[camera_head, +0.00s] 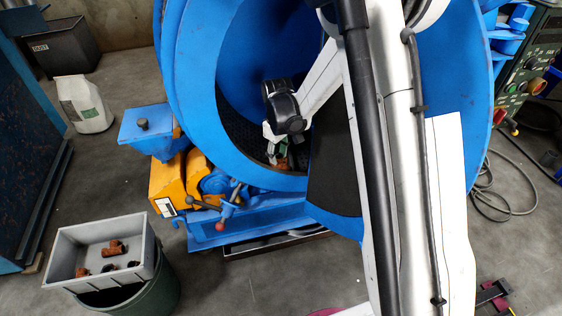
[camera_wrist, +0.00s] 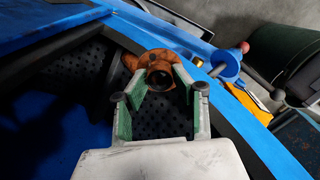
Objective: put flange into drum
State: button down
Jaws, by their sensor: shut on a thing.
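The flange (camera_wrist: 155,62) is a rusty orange-brown, ring-like part with a dark hole. My gripper (camera_wrist: 160,80) is shut on it, with a green-lined finger on each side. In the head view, my gripper (camera_head: 275,140) is at the mouth of the blue drum (camera_head: 202,95), and the flange (camera_head: 282,162) shows small below its fingers. In the wrist view, the drum's black perforated lining (camera_wrist: 85,75) lies behind and below the flange. I cannot tell whether the flange touches the lining. My arm hides the drum's right part.
A grey box (camera_head: 62,248) with several rusty fittings stands on a dark green bin (camera_head: 165,295) at lower left. The drum's blue rim (camera_wrist: 45,43) lies close to the gripper. A yellow-and-blue mechanism with levers (camera_head: 205,185) sits below the rim. A control panel (camera_head: 540,60) stands at right.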

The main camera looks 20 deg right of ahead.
jog(key=w+p, duration=0.2)
jog(key=w, duration=1.5)
jog(key=shift+w+d, duration=0.2)
jog(key=shift+d, duration=0.15)
jog(key=c, duration=1.3)
grip_release()
notch_tip(320, 180, up, 12)
jog(key=s+r, duration=0.1)
jog(key=s, duration=0.7)
jog(key=s+r+p, duration=0.1)
jog(key=s, duration=0.8)
jog(key=s+a+r, duration=0.1)
jog(key=s, duration=0.8)
